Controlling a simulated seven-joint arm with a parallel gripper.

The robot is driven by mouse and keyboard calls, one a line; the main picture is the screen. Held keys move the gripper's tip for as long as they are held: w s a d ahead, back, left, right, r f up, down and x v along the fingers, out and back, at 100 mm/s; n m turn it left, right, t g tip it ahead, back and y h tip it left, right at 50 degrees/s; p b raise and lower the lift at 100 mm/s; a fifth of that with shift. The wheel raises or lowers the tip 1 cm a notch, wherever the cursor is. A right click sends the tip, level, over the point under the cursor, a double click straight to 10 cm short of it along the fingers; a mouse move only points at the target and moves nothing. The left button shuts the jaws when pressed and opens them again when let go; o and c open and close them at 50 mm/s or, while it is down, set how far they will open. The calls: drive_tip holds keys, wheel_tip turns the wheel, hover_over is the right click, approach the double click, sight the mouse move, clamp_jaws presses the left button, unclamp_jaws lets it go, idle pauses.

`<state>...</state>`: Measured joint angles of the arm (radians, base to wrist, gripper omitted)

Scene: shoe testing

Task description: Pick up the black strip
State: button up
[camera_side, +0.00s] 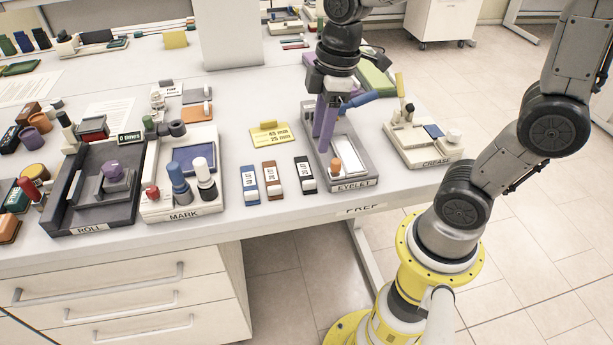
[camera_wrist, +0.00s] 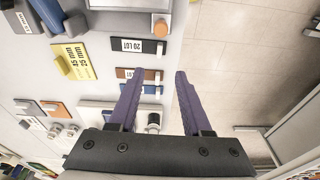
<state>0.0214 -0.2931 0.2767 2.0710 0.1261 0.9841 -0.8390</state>
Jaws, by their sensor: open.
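The black strip (camera_side: 304,175) lies on the white table, at the right end of a row of strips and just left of the EYELET station. It has a white label and a pale end. In the wrist view the black strip (camera_wrist: 143,46) lies beyond the fingertips, up and to the left. My gripper (camera_side: 323,145) has purple fingers pointing down over the EYELET station, behind and right of the strip in the side view. In the wrist view my gripper (camera_wrist: 166,73) is open, with nothing between its fingers.
A brown strip (camera_side: 273,180) and a blue strip (camera_side: 250,184) lie left of the black one. The grey EYELET station (camera_side: 348,184) stands close on its right. A yellow card (camera_side: 269,134) lies behind. The table's front edge is near, with bare surface before the strips.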

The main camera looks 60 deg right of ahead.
sight(309, 181)
drive_tip(key=f, duration=0.3)
drive_tip(key=w+a+f, duration=0.1)
drive_tip(key=f, duration=0.7)
drive_tip(key=shift+w+a+f, duration=0.15)
drive_tip(key=shift+w+f, duration=0.1)
clamp_jaws()
